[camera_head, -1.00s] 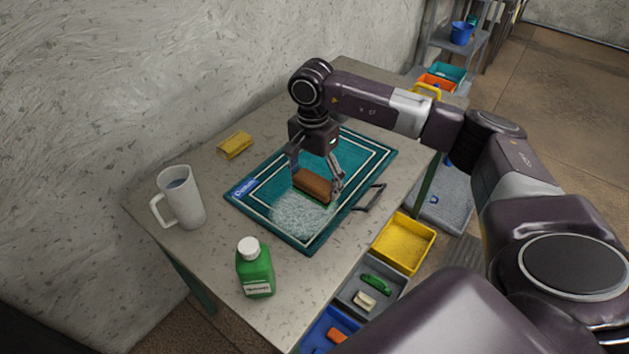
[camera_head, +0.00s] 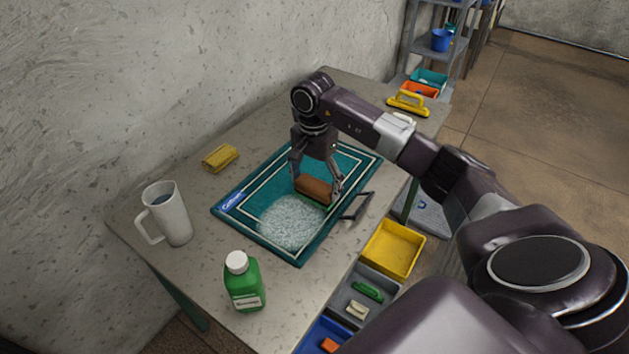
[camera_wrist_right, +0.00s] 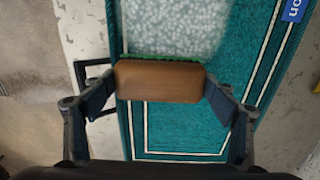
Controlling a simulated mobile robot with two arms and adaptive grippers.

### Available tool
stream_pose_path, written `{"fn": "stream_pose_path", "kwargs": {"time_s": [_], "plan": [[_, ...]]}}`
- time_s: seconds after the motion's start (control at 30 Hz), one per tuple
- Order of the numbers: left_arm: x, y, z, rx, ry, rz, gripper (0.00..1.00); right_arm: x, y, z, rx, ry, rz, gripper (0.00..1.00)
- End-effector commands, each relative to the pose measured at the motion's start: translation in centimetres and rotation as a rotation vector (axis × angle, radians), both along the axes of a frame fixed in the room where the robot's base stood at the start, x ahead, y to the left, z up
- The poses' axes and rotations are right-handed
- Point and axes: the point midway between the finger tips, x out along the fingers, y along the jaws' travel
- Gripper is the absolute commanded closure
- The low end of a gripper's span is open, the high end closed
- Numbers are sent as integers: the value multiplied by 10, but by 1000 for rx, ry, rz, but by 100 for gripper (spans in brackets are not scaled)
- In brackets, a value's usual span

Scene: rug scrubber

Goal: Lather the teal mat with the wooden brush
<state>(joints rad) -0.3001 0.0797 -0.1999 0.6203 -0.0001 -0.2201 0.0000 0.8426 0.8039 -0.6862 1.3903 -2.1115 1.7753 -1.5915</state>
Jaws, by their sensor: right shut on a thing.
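The teal mat (camera_head: 262,186) lies on the table with white border lines and a blue label at its left corner. A patch of white suds (camera_head: 291,222) covers its near part. My right gripper (camera_head: 317,184) is shut on the wooden brush (camera_head: 314,188) over the middle of the mat, at the far edge of the suds. In the right wrist view the brush (camera_wrist_right: 160,82) is held across between the two fingers, its green bristles toward the suds; whether they touch the mat is hard to tell. My left gripper is out of view.
A white pitcher (camera_head: 171,216) and a green bottle (camera_head: 243,283) stand left and near on the table. A yellow sponge (camera_head: 220,157) lies behind the mat. A yellow-handled tool (camera_head: 408,104) sits at the far end. Yellow (camera_head: 394,249) and grey bins line the table's right side.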

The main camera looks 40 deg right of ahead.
Motion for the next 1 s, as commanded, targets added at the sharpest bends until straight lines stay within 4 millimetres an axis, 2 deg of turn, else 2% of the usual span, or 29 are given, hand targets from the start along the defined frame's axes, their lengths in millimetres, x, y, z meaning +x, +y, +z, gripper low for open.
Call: {"fn": "stream_pose_path", "kwargs": {"time_s": [0.1,0.57,1.0], "plan": [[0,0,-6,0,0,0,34,0,0,-10,1,0,0,77],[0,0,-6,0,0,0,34,0,0,-9,0,-1,0,77],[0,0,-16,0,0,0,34,1,0,-21,0,-2,0,77]]}}
